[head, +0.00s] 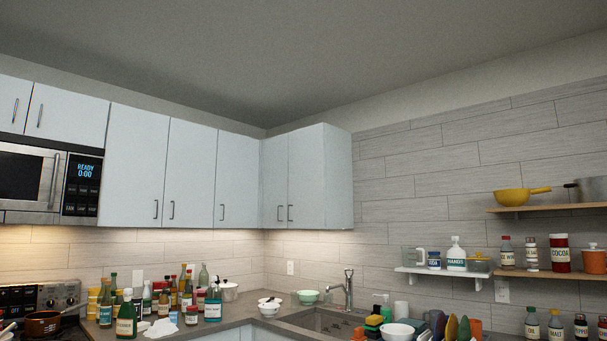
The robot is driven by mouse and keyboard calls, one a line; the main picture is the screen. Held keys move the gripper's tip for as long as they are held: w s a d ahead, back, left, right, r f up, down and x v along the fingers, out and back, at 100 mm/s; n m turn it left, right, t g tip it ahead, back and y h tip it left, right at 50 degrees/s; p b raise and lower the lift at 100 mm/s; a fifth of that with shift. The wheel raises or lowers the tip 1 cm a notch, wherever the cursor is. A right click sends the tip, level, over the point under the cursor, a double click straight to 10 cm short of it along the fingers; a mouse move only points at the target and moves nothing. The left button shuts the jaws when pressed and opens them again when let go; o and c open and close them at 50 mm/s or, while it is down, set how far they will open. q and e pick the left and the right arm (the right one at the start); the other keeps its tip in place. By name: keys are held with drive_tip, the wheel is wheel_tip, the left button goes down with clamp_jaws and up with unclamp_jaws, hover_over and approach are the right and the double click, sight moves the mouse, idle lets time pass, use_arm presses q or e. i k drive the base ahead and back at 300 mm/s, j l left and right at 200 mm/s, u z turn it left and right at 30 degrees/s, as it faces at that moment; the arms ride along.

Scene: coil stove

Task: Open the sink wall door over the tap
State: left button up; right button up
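The wall cabinet nearest the sink hangs in the corner at the middle of the head view. Its two white doors are closed: a narrow left door (273,180) and a wider right door (305,175). Two small dark vertical handles (284,213) sit side by side near their lower meeting edge. The tap (347,287) stands at the sink (318,319), below and slightly right of the cabinet. Neither of my grippers shows in this view.
More closed white cabinets (190,175) run left to a microwave (35,180). Bottles (125,318) and bowls (308,297) crowd the counter. Shelves (545,208) with jars and pans are on the right wall. The space in front of the cabinet doors looks clear.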

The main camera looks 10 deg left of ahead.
sight(306, 207)
drive_tip(key=i+j+u, duration=0.1)
drive_tip(key=i+u, duration=0.25)
drive_tip(key=i, duration=0.65)
